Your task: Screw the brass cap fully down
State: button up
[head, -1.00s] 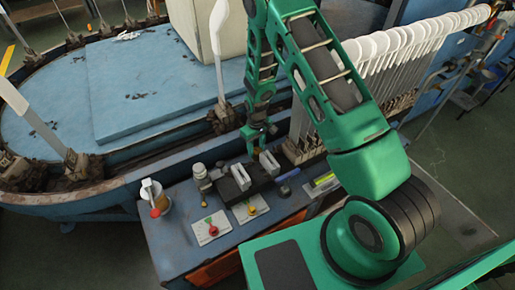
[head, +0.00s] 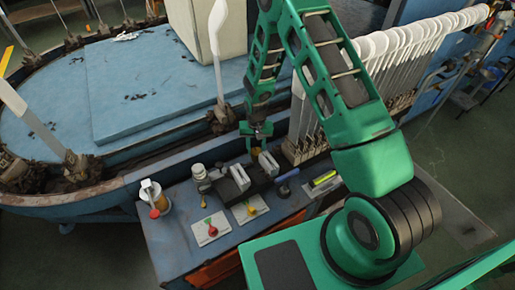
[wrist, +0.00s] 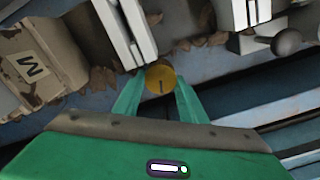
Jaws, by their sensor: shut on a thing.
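The brass cap (wrist: 160,77) shows in the wrist view as a round yellow disc with a short dark mark on its face. It lies between the two fingertips of my gripper (wrist: 158,88), which is shut on it. In the head view my gripper (head: 257,130) points down at the back of the workbench, just behind a dark vise (head: 235,183) with light grey jaws.
The blue workbench (head: 178,240) carries two white cards (head: 211,230) with small red and yellow knobs, a cup (head: 152,202) and a blue-handled tool (head: 287,174). A rack of white sock boards (head: 400,45) stands at right. The bench's front left is mostly clear.

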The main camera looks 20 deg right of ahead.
aim_at(256, 150)
jog(key=shift+d+m, duration=0.15)
jog(key=shift+m, duration=0.45)
jog(key=o, duration=1.1)
jog(key=shift+c, duration=0.2)
jog(key=shift+r, duration=0.1)
notch_tip(256, 150, up, 10)
jog(key=shift+r, duration=0.25)
